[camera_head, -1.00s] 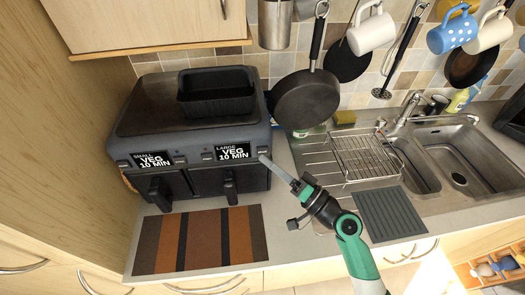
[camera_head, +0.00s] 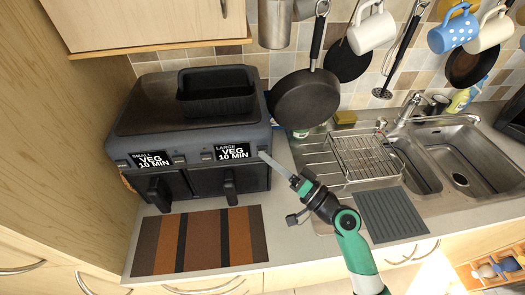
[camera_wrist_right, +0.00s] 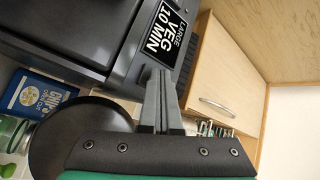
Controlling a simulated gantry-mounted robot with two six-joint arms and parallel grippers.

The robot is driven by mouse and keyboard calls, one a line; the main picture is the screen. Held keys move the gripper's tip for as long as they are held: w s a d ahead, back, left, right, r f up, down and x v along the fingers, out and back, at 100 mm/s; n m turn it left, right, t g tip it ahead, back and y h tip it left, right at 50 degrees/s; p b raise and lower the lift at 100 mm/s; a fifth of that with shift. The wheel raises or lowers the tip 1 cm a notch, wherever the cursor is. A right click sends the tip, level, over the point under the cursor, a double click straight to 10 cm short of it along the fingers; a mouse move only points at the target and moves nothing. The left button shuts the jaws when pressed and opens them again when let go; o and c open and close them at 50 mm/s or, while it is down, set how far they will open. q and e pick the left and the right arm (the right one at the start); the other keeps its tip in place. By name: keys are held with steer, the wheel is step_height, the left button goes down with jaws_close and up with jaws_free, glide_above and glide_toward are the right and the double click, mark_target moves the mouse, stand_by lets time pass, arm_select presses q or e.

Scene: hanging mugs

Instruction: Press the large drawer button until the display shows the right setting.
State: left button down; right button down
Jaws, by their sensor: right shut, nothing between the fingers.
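The dark air fryer (camera_head: 180,115) stands on the counter at the left. Its large drawer display (camera_head: 233,151) reads "LARGE VEG 10 MIN", and its small drawer display (camera_head: 153,160) reads "VEG 10 MIN". A small light button (camera_head: 262,153) sits at the right of the large display. My right gripper (camera_head: 264,156) is shut and empty, its tips at or very near that button; I cannot tell whether they touch. In the right wrist view, the shut fingers (camera_wrist_right: 159,100) point at the front panel beside the large display (camera_wrist_right: 166,32). The left gripper is out of view.
A black tray (camera_head: 216,92) sits on top of the fryer. A black pan (camera_head: 304,98) hangs just right of it. A striped mat (camera_head: 198,240) lies in front. The sink (camera_head: 455,150) and wire rack (camera_head: 365,155) are to the right.

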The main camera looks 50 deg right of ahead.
stand_by(0.5)
steer(key=shift+s+a, duration=0.45)
steer(key=shift+s, duration=0.1)
steer(key=s+a, duration=0.1)
steer(key=s, duration=0.1)
steer(key=s+a, duration=0.2)
steer(key=shift+p, duration=0.35)
steer(key=shift+a, duration=0.1)
stand_by(0.7)
